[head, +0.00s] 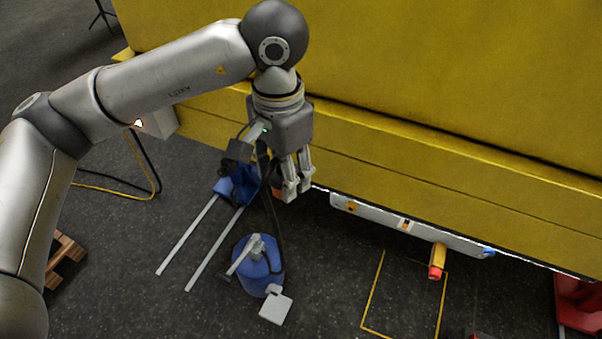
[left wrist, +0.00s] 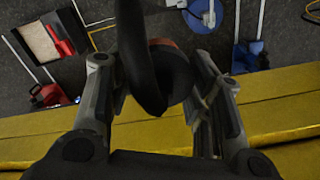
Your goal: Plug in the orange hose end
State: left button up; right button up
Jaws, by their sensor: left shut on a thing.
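My left gripper (head: 290,190) points down beside the yellow machine wall (head: 450,150). It is shut on the orange hose end (head: 277,192), mostly hidden behind the fingers. In the left wrist view, a dark hose (left wrist: 141,50) loops down to a rounded end with a dull reddish rim (left wrist: 172,68) between the fingers. A white socket panel (head: 375,212) runs low along the wall, to the right of the gripper and apart from it. It has an orange socket (head: 351,207), a dark one (head: 405,224) and a blue one (head: 488,252). My right gripper is not in view.
A blue canister (head: 258,268) and a hand truck (head: 190,245) stand on the floor below the gripper. A red object (head: 580,300) is at far right. Yellow floor lines mark a clear area.

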pick_arm(q)
jog(key=s+a+r+n, duration=0.3)
jog(key=a+r+n, duration=0.1)
jog(key=r, duration=0.1)
jog(key=shift+s+a+r, duration=0.15)
jog(key=shift+r, duration=0.05)
jog(key=w+d+n, duration=0.5)
jog(key=w+d, duration=0.3)
jog(key=d, duration=0.2)
dwell(0.6)
jog(key=s+a+f, duration=0.5)
jog(key=a+f, duration=0.2)
jog(key=a, duration=0.2)
jog(key=s+a+f, duration=0.5)
jog(key=a+f, duration=0.3)
jog(key=a, duration=0.2)
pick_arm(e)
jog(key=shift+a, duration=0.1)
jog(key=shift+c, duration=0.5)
